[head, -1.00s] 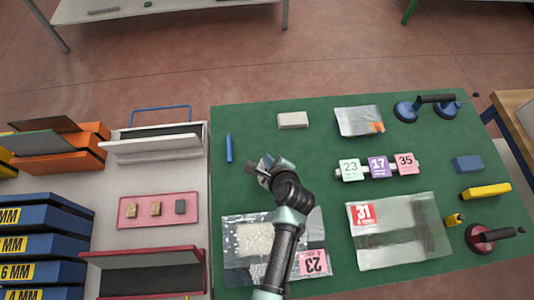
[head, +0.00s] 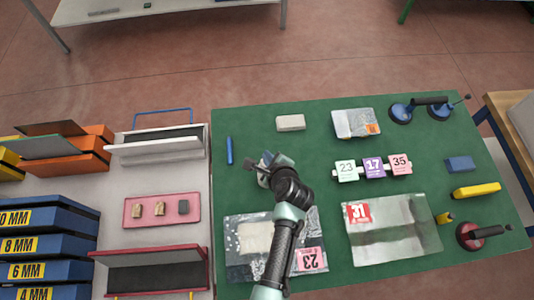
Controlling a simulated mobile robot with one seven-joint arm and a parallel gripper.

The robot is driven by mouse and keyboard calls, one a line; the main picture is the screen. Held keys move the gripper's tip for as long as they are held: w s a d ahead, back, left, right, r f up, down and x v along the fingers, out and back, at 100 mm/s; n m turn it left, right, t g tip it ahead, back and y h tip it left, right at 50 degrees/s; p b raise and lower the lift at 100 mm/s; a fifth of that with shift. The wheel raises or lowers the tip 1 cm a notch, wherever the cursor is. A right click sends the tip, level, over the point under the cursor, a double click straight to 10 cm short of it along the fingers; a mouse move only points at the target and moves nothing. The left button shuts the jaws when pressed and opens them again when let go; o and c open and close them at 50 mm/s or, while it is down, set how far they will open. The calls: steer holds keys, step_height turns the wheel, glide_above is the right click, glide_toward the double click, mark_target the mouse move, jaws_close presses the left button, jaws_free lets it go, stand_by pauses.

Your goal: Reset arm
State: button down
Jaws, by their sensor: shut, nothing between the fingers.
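My gripper (head: 254,165) is over the green mat (head: 230,190), left of its middle, at the end of my arm that reaches up from the bottom edge. It is shut and empty. A blue marker (head: 229,150) lies just left of it. A bag with a pink "23" label (head: 308,259) lies under my arm and is partly hidden by it.
Number tags (head: 373,168), a bag labelled 31 (head: 400,232), a small bag (head: 355,123), a white block (head: 290,122), a double suction cup (head: 420,108) and a red one (head: 478,236) lie rightward. Trays (head: 153,275) and blue boxes (head: 45,245) stand left.

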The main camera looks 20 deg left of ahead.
stand_by(0.3)
steer(key=w+d+r+n+t+h+b, duration=0.1)
steer(key=w+d+r+n+t+b, duration=0.2)
steer(key=r, duration=0.8)
steer(key=w+r+n+t+b, duration=0.1)
steer(key=w+r+n+t, duration=0.3)
steer(key=r, duration=0.8)
steer(key=w+d+r+n+t+h+b, duration=0.1)
steer(key=w+d+r+n+t+b, duration=0.25)
steer(key=r, duration=0.75)
steer(key=s+d+r+n+t+h+b, duration=0.1)
steer(key=s+r+n+t, duration=0.2)
steer(key=s+r, duration=0.3)
steer(key=s+d+r+n+t+h+b, duration=0.1)
steer(key=s+r+n+t, duration=0.2)
steer(key=r, duration=0.9)
steer(key=s+d+r+n+t+h+b, duration=0.1)
steer(key=s+r+n+t+b, duration=0.1)
steer(key=s+r, duration=0.7)
steer(key=shift+d+r+n+t, duration=0.25)
steer(key=shift+r+n+t, duration=0.4)
steer(key=shift+n, duration=0.2)
steer(key=shift+f, duration=0.1)
